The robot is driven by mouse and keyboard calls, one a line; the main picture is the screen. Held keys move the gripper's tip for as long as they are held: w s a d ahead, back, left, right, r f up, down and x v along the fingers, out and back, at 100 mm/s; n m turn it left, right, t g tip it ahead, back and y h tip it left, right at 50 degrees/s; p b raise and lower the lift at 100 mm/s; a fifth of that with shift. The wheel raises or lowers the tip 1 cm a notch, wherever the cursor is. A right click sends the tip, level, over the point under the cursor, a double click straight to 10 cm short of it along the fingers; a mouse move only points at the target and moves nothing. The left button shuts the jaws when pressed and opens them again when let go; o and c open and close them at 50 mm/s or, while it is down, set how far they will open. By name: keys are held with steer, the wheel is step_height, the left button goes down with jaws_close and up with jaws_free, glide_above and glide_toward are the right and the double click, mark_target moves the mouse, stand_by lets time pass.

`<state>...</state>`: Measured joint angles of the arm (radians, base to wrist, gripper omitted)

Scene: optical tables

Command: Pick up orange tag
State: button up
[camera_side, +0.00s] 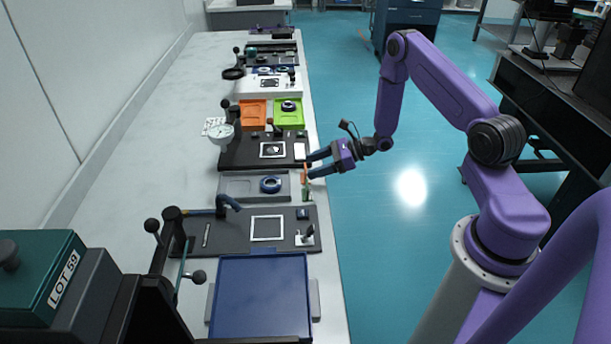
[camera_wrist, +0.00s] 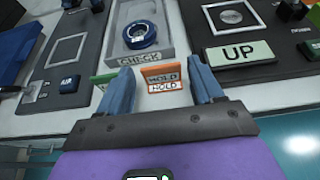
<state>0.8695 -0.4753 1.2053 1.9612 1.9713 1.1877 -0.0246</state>
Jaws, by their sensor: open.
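The orange tag (camera_wrist: 160,71) stands near the bench's front edge, with a white strip reading HOLD across its face. In the wrist view it lies between the two blue fingers of my gripper (camera_wrist: 163,77), with gaps on both sides. In the side view the tag (camera_side: 305,173) shows as a small orange piece by the fingertips of my gripper (camera_side: 308,167). My gripper is open and empty, reaching in from the right. The side view does not show clearly how far the fingers are from the tag.
A green tag (camera_side: 306,191) stands close by and is partly hidden by the left finger in the wrist view. A grey tray with a blue ring (camera_wrist: 140,35) lies behind the orange tag. A blue tray (camera_side: 260,298) is nearer the camera.

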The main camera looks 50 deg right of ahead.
steer(key=shift+w+a+f, duration=0.2)
steer(key=shift+w+a, duration=0.15)
steer(key=c, duration=0.8)
